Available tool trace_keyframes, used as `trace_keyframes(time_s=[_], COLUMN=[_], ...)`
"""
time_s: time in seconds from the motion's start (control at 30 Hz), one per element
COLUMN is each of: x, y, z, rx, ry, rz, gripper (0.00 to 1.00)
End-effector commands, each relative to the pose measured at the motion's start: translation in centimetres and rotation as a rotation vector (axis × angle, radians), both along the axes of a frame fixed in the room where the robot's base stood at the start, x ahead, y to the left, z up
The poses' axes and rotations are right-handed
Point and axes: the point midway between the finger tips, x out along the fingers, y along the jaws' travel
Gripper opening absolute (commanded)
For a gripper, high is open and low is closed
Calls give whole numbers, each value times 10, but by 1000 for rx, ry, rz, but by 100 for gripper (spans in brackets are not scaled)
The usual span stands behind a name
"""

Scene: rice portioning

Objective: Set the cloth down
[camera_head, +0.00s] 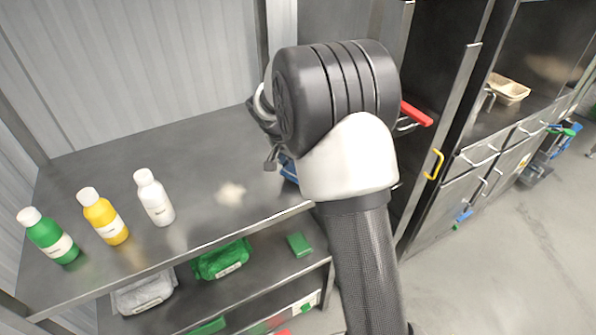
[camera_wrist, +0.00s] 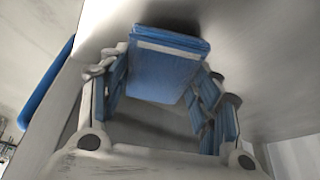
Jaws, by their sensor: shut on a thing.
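The folded blue cloth (camera_wrist: 163,80) shows in the wrist view between the two fingers of my gripper (camera_wrist: 163,60). My gripper is shut on it, with blue pads on both sides. A grey metal surface lies close beyond the cloth; I cannot tell whether they touch. In the head view my arm hides most of the gripper. A small blue patch (camera_head: 289,168) shows at the arm's left edge over the steel shelf top (camera_head: 215,155); I cannot tell if it is the cloth.
White (camera_head: 154,198), yellow (camera_head: 104,216) and green (camera_head: 48,236) bottles stand on the left of the shelf top. A pale smear (camera_head: 231,193) lies right of them. Green cloths (camera_head: 221,260) are on the lower shelf. A blue bar (camera_wrist: 48,85) is left in the wrist view.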

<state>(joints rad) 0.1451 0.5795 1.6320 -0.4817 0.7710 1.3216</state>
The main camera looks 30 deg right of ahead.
Motion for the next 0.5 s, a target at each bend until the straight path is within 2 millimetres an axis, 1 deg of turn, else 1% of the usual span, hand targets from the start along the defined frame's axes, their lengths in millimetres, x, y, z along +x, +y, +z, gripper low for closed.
trace_keyframes(time_s=[0.03, 0.1, 0.33, 0.47, 0.5], x=[0, 0, 0, 0, 0], y=[0, 0, 0, 0, 0], z=[-11, -16, -15, -19, -19], rx=[1, 0, -1, -1, 0], ry=[1, 0, -1, -1, -1], rz=[0, 0, 0, 0, 0], gripper=[32, 32, 32, 32, 59])
